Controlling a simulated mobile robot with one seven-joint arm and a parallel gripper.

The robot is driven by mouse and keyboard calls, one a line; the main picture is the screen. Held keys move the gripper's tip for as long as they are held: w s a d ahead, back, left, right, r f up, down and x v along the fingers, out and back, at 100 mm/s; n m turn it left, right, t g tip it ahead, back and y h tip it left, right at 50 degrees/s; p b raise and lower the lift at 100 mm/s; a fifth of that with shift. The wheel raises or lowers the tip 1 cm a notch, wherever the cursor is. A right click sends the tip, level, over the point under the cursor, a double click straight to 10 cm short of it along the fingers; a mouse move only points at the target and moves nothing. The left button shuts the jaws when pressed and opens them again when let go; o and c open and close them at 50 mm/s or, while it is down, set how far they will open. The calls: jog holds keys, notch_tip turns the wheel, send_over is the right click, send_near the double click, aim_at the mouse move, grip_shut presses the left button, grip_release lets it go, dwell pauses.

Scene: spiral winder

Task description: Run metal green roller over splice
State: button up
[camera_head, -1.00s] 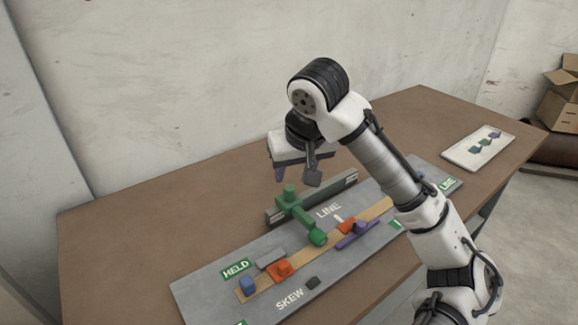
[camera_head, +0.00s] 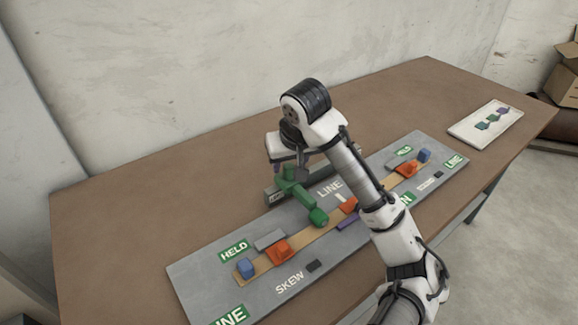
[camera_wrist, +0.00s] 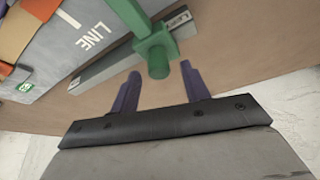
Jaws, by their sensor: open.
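The green roller (camera_head: 305,199) has an upright knob at its back end and a thick cylindrical head at its front end. It lies with its back end at the grey raised block (camera_head: 272,196) and its head near the tan strip (camera_head: 315,232). My gripper (camera_head: 289,174) is open, pointing down at the roller's knob. In the wrist view, the purple fingers of my gripper (camera_wrist: 159,76) stand on either side of the green knob (camera_wrist: 157,60), with gaps visible. The splice is not clearly identifiable; my arm hides part of the strip's middle.
Orange clamps (camera_head: 278,252) and blue blocks (camera_head: 246,267) sit at the strip's ends on the grey board (camera_head: 205,285). A purple piece (camera_head: 348,220) lies by the middle, partly hidden by my arm. A white tray (camera_head: 462,130) is at right. The table's left side is clear.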

jog(key=shift+x, duration=1.2)
grip_shut()
